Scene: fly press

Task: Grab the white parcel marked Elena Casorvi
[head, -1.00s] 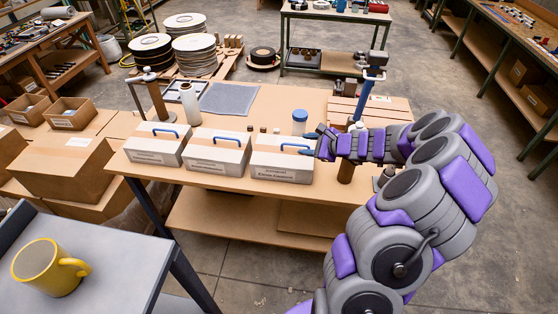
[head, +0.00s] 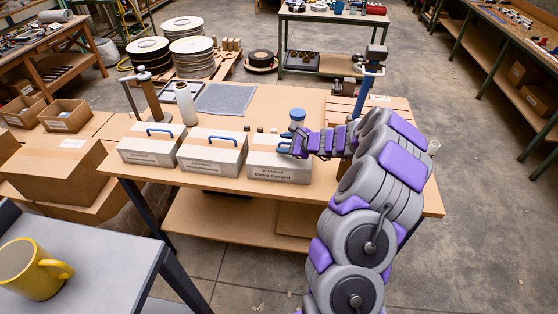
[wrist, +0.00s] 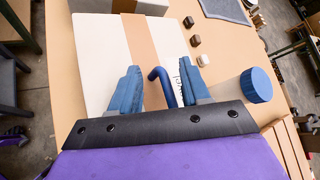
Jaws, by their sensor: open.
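Three white parcels with blue handles stand in a row on the wooden table. The right one (head: 265,167) has a front label that reads like Elena Casorvi; the middle (head: 210,157) and left (head: 150,148) labels are too small to read. My gripper (head: 291,144) is at the top of the right parcel, over the right part of its handle. In the wrist view my gripper (wrist: 157,84) is open, with the blue handle (wrist: 161,88) between its fingers and a white parcel with a tan band (wrist: 102,55) below. Contact with the handle cannot be told.
A white bottle with a blue cap (head: 297,120) stands close behind the right parcel; it also shows beside my right finger in the wrist view (wrist: 236,88). Small dark blocks (wrist: 194,41) lie behind the parcel.

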